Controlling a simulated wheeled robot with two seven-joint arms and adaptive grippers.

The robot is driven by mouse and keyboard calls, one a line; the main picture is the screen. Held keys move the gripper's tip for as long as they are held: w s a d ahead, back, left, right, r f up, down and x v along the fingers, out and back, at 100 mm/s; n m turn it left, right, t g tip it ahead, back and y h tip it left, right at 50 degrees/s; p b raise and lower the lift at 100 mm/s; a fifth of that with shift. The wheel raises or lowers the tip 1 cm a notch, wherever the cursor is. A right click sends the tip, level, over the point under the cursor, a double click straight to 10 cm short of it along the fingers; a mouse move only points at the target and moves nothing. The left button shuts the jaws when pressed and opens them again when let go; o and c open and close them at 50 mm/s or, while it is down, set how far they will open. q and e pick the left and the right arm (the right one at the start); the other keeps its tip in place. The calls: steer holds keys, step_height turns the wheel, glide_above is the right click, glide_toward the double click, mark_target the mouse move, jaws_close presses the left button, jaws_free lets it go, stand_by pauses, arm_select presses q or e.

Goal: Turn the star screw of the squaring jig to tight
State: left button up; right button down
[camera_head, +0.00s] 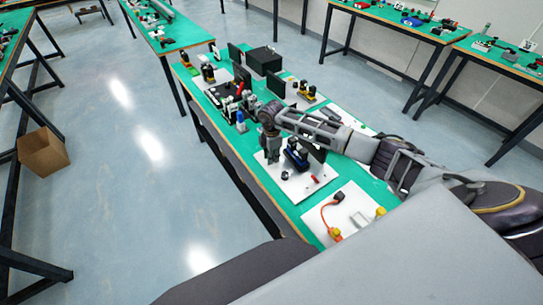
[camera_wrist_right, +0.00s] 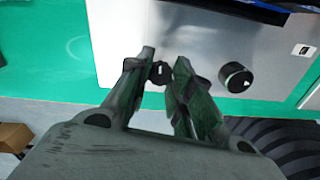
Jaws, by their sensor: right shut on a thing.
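My right gripper (camera_head: 271,156) hangs pointing down over the left edge of a white plate (camera_head: 300,190) on the green bench. In the right wrist view its two fingers (camera_wrist_right: 162,66) are closed around a small dark screw head (camera_wrist_right: 158,73), which looks like the star screw. The fingers hide most of it, so its star shape and turn angle cannot be read. A blue and black device (camera_head: 296,156), perhaps the squaring jig, stands on the plate just right of the gripper. My left gripper is not in view.
A round black knob (camera_wrist_right: 235,77) stands on the plate beside the gripper, apart from it. A red piece (camera_head: 315,179) lies near the plate's right side. A nearer white plate (camera_head: 345,205) carries an orange cable. Black boxes (camera_head: 264,60) stand farther back.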

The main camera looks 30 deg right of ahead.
steer(key=shift+w+r, duration=0.1)
steer(key=c, duration=1.2)
jaws_free()
steer(key=shift+c, duration=0.2)
step_height(320, 180, up, 12)
